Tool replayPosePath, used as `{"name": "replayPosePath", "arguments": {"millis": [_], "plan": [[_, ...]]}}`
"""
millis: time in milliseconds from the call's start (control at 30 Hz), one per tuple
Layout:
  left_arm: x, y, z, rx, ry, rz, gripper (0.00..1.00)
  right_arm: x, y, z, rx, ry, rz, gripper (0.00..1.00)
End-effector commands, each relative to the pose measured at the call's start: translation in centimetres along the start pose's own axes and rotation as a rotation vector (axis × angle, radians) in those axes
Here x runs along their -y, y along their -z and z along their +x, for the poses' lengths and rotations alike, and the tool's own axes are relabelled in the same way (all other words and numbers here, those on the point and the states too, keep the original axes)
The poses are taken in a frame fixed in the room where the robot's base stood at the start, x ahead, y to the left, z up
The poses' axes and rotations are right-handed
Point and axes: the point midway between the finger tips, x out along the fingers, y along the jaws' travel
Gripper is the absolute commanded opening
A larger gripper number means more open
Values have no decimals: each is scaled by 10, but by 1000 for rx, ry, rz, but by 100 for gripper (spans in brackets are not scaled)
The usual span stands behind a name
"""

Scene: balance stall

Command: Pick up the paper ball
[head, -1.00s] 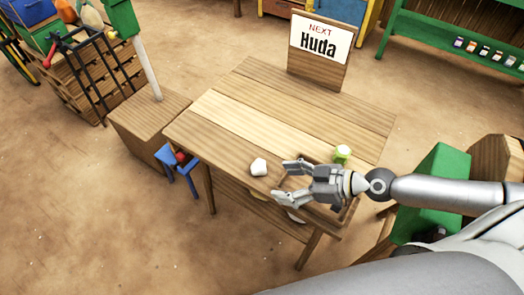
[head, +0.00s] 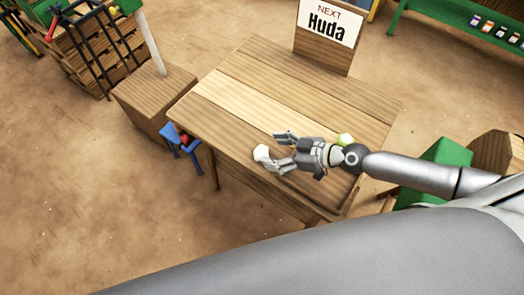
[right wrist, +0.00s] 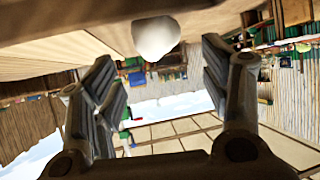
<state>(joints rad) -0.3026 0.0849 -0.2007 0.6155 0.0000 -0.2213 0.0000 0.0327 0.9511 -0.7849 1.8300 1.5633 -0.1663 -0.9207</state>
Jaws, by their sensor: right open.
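The white paper ball (head: 261,153) sits on the wooden table (head: 235,100) near its front edge. It also shows in the right wrist view (right wrist: 156,38), at the top middle, ahead of the fingers and between their lines. My right gripper (head: 272,149) is open and empty, with its fingertips pointing left at the ball. One fingertip appears very close to the ball; I cannot tell whether they touch. In the right wrist view the fingers (right wrist: 160,80) stand wide apart with nothing between them. My left gripper is not in view.
A pale green object (head: 344,140) lies on the table behind my right wrist. A sign reading "NEXT Huda" (head: 327,25) stands at the table's back. A wooden box (head: 155,95) with a post and a blue stool (head: 180,138) are at the left. Most of the tabletop is clear.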

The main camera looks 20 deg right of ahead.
Motion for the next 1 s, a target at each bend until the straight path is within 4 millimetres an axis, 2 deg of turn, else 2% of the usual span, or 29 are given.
{"name": "replayPosePath", "arguments": {"millis": [33,167,400,733,767,1000], "plan": [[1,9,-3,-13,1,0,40,0,2,2,-1,0,1,70],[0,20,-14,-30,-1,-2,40,2,5,16,-2,1,3,70],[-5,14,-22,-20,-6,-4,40,2,2,44,-2,0,2,70],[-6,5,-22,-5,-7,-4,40,2,0,51,0,1,1,70],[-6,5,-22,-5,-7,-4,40,2,0,51,0,0,1,68],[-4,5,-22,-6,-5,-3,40,2,0,50,0,0,1,38]]}}
